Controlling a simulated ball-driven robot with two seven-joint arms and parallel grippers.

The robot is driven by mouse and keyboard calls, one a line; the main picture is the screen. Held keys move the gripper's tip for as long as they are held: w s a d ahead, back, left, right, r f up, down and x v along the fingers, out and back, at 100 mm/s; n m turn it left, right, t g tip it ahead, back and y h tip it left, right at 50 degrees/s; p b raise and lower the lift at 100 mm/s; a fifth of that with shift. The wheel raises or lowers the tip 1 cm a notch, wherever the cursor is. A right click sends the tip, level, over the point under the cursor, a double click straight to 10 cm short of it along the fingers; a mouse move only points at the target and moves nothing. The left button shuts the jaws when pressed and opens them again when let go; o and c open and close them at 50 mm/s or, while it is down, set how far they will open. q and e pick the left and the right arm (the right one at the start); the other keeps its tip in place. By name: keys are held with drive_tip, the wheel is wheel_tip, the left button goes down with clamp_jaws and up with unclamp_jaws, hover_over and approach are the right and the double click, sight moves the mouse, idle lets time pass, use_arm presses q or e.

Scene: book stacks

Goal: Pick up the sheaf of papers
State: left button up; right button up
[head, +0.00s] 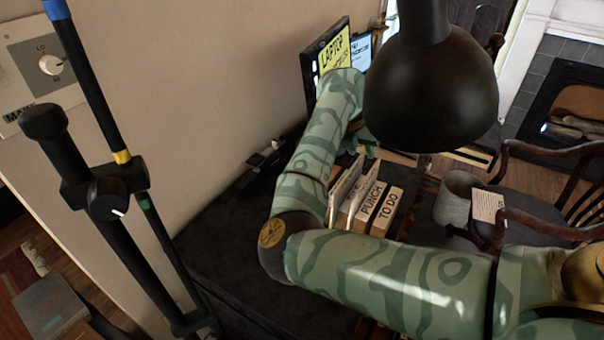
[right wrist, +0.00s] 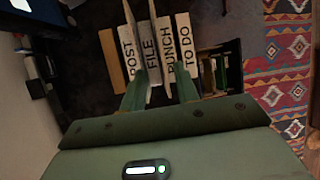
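Several upright paper bundles stand side by side on the dark desk, their spines labelled POST (right wrist: 128,52), FILE (right wrist: 149,50), PUNCH (right wrist: 165,48) and TO DO (right wrist: 185,48). PUNCH (head: 369,203) and TO DO (head: 386,212) also show in the head view. I cannot tell which one is the sheaf. My right gripper (right wrist: 161,92) is open, its two green fingers apart and pointing at the row. The near ends of FILE and PUNCH show between the fingers; contact is unclear. In the head view the lamp and my arm hide much of this hand. My left gripper is out of view.
A black lamp shade (head: 430,88) hangs close by my right forearm; its jointed stand (head: 100,190) is at left. A wooden chair (head: 560,160) is at right.

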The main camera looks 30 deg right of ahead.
sight(350, 170)
drive_tip(key=shift+t+y, duration=0.4)
drive_tip(key=shift+y, duration=0.3)
drive_tip(key=w+f+b, duration=0.1)
drive_tip(key=f, duration=0.1)
drive_tip(key=w+f+b, duration=0.1)
drive_tip(key=f, duration=0.2)
drive_tip(key=w+d+f+b, duration=0.1)
drive_tip(key=w+f, duration=0.1)
drive_tip(key=f, duration=0.1)
drive_tip(key=shift+f, duration=0.2)
drive_tip(key=shift+w+d+b+x, duration=0.2)
drive_tip(key=shift+b+x, duration=0.5)
drive_tip(key=shift+x, duration=0.85)
drive_tip(key=shift+w+d+b+x, duration=0.15)
drive_tip(key=shift+b+x, duration=0.55)
drive_tip(key=shift+x, duration=0.85)
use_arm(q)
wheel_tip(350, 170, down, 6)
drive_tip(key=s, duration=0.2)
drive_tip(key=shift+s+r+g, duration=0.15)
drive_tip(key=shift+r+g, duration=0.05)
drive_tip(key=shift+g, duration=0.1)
use_arm(e)
drive_tip(key=shift+r, duration=0.25)
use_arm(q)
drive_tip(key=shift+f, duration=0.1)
use_arm(e)
drive_tip(key=shift+f, duration=0.25)
